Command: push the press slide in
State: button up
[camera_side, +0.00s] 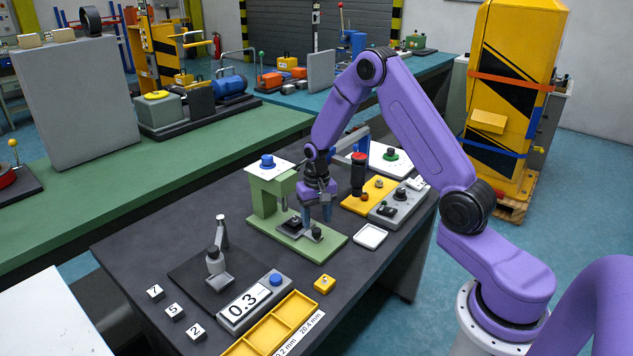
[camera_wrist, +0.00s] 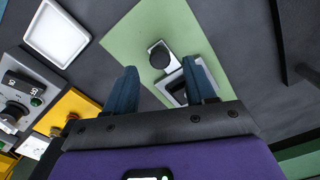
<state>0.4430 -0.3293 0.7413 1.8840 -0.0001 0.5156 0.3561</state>
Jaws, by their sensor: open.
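The green press stands on the dark table, its blue-topped head (camera_side: 268,166) above a flat green base (camera_side: 328,246). The press slide, a grey plate with a round black knob (camera_side: 317,233), lies on that base. In the wrist view the green base (camera_wrist: 128,45), the black knob (camera_wrist: 159,57) and the slide's square frame (camera_wrist: 168,84) with a dark part in it all show. My gripper (camera_side: 317,216) is open, fingers pointing down, above the slide. In the wrist view the knob appears between the fingertips (camera_wrist: 160,68); the fingers partly hide the frame. I cannot tell whether they touch anything.
A white tray (camera_side: 370,236) and a grey control box (camera_side: 398,207) lie to the right of the press.

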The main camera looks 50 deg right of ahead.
notch_tip(320, 180, up, 13)
jog(key=shift+r, duration=0.15)
dwell(0.4)
